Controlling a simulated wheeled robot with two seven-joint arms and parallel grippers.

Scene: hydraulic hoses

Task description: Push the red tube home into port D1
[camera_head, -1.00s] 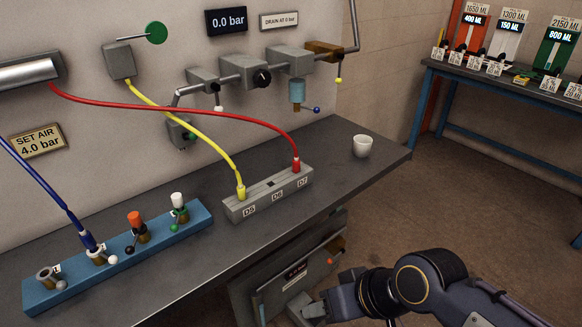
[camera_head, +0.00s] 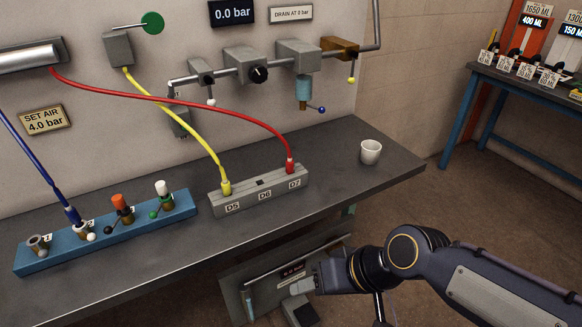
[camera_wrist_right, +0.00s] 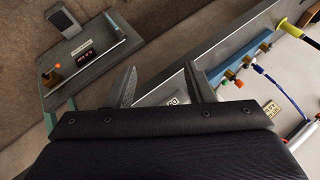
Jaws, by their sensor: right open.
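The red tube (camera_head: 185,102) runs from a silver cylinder at the left across to a grey port block (camera_head: 259,191). Its red end plug (camera_head: 290,166) stands upright at the block's D7 end; I cannot tell how deep it sits. The block's readable labels are D5, D6 and D7; no D1 label is readable. My right gripper (camera_head: 301,299) is low in front of the bench, well below and apart from the red plug. In the right wrist view its two fingers (camera_wrist_right: 160,86) are spread, with nothing between them. My left gripper is not in view.
A yellow tube (camera_head: 185,126) ends at the D5 end. A blue valve block (camera_head: 105,239) with a blue tube stands left. A white cup (camera_head: 370,152) stands near the bench's right end. A panel with a display (camera_head: 292,269) is below the bench edge, close to my right gripper.

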